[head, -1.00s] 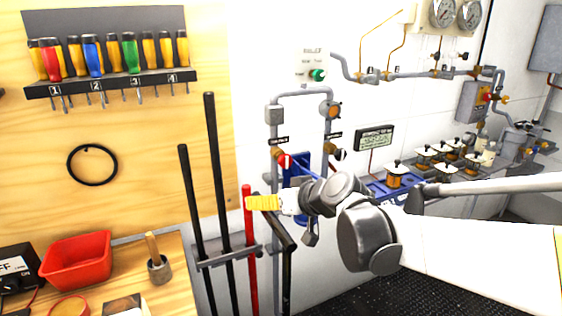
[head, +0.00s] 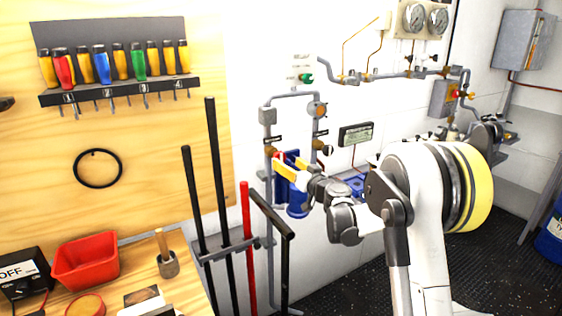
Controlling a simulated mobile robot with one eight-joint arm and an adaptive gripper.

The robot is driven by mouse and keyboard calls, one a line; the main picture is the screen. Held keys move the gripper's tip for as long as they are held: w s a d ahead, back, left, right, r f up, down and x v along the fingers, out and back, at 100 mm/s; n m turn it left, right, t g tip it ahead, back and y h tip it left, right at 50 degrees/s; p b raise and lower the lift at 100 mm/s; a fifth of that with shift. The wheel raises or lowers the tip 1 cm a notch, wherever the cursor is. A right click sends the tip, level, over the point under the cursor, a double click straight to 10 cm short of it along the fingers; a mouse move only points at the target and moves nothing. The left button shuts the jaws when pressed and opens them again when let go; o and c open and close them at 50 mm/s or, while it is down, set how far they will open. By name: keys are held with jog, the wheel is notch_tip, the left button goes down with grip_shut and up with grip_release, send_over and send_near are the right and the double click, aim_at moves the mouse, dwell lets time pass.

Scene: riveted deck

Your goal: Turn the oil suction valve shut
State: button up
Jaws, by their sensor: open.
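Two small labelled valves sit on the grey pipework on the white wall, one on each upright pipe; their labels are too small to read, so I cannot tell which one is the oil suction valve. The left valve (head: 271,151) shows a bit of red beside it, partly hidden by my gripper. The right valve (head: 318,145) is just right of my fingers. My gripper (head: 278,166), with yellow fingers, is open and points left toward the left valve. I cannot tell whether the fingers touch it. A blue cylinder unit (head: 297,207) is behind and below my gripper.
Black bars and a red bar (head: 247,215) stand in a rack in front of the wall, left of my gripper. A workbench at lower left holds a red bin (head: 85,262) and a mallet (head: 166,256). A green button (head: 307,78) is above the pipes.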

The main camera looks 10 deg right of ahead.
aim_at(282, 158)
jog(key=b+x, duration=0.1)
jog(key=x, duration=0.4)
jog(key=shift+w, duration=0.1)
jog(key=c, duration=1.2)
